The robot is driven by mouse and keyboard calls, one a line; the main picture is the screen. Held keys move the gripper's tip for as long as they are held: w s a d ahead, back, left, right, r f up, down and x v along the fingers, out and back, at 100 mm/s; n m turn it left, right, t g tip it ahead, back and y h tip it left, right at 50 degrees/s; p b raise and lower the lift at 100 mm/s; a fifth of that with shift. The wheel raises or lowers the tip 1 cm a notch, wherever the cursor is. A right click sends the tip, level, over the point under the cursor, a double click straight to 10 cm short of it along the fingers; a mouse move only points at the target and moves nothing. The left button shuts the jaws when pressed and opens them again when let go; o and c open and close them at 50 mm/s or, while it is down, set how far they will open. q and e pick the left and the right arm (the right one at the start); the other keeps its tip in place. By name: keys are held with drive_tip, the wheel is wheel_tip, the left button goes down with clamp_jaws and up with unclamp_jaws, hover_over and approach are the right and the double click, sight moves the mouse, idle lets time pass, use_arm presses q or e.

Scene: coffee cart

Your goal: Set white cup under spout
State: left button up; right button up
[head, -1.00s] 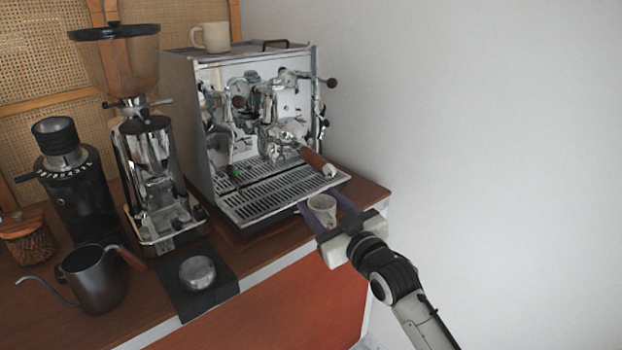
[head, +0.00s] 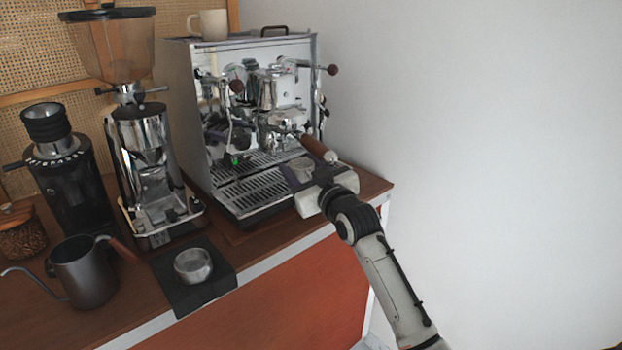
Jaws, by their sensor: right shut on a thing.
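The espresso machine (head: 185,100) stands at the back of the counter. Its portafilter (head: 317,146), with a brown handle, points toward the front right, just above and behind the cup. The spout area under the group head (head: 268,95) is small and hard to make out. My left gripper is not in view.
A cream mug (head: 213,25) stands on top of the machine. Left of it are a tall grinder (head: 146,155), a black grinder (head: 70,190) and a gooseneck kettle (head: 84,272). A metal bowl (head: 193,265) sits on a black mat (head: 180,301). The wall is close on the right.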

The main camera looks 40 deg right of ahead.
sight(300, 176)
drive_tip(key=shift+w+a+f+b, duration=0.1)
drive_tip(key=shift+w+a+b, duration=0.05)
drive_tip(key=shift+w, duration=1.35)
drive_tip(key=shift+w+a+f+b, duration=0.1)
drive_tip(key=shift+w+b, duration=0.05)
drive_tip(key=shift+w, duration=1.3)
drive_tip(key=shift+f, duration=0.25)
drive_tip(key=o, duration=1.4)
drive_tip(key=shift+c, duration=0.2)
drive_tip(key=shift+s, duration=0.1)
drive_tip(key=s, duration=0.3)
drive_tip(key=s+a, duration=0.1)
drive_tip(key=s, duration=0.2)
drive_tip(key=s+a, duration=0.1)
drive_tip(key=s, duration=0.3)
